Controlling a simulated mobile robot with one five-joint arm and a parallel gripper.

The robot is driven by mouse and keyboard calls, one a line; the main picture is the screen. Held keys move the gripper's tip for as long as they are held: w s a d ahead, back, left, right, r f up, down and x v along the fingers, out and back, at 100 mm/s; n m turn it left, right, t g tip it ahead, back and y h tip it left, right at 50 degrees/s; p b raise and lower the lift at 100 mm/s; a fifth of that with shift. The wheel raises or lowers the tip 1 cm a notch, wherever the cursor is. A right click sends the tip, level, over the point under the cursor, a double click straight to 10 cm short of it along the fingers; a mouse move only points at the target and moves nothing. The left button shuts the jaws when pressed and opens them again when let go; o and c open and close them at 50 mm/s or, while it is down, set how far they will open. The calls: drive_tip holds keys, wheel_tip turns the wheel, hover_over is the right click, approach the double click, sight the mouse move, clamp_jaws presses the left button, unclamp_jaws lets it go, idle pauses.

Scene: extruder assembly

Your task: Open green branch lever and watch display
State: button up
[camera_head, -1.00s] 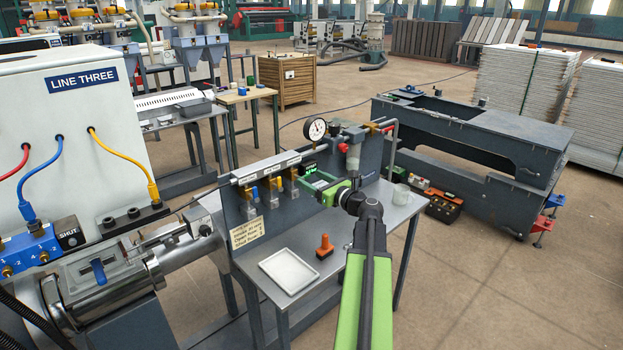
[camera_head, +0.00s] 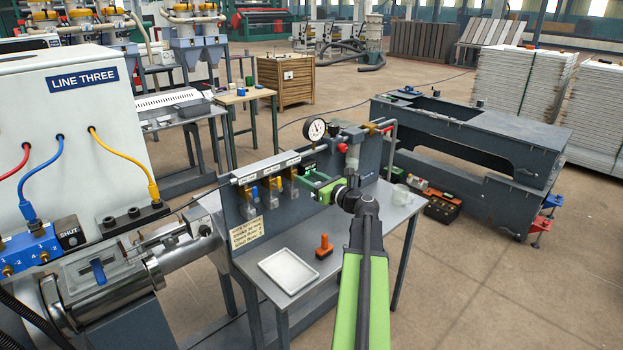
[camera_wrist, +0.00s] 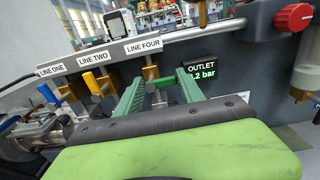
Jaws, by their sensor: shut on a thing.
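My gripper (camera_head: 308,182) reaches the valve panel from the right; its two green fingers (camera_wrist: 160,90) stand on either side of the brass valve under the LINE FOUR label (camera_wrist: 143,46). They are shut on what appears to be the green branch lever, which I cannot separate from the green fingers. The blue lever (camera_wrist: 47,93) under LINE ONE and the yellow lever (camera_wrist: 92,83) under LINE TWO are to the left, apart from the fingers. The outlet display (camera_wrist: 201,76) is lit just right of the fingers; its first digit is partly hidden, the rest reads ".2 bar".
A round gauge (camera_head: 315,129) stands above the panel. A red knob (camera_wrist: 294,18) is at the right in the wrist view. A white tray (camera_head: 289,270) and an orange-handled item (camera_head: 324,246) lie on the bench below. A clear cup (camera_head: 400,195) stands at its right end.

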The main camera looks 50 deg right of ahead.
drive_tip(key=n, duration=0.6)
drive_tip(key=a+r+n+p, duration=0.1)
drive_tip(key=n, duration=0.1)
drive_tip(key=shift+n, duration=0.4)
drive_tip(key=n, duration=0.4)
drive_tip(key=shift+a+n, duration=0.3)
drive_tip(key=shift+a, duration=0.05)
drive_tip(key=shift+a+n, duration=0.2)
drive_tip(key=shift+n, duration=0.9)
drive_tip(key=shift+a+n, duration=0.15)
drive_tip(key=shift+n, duration=0.95)
drive_tip(key=o, duration=1.4)
drive_tip(key=shift+c, duration=0.2)
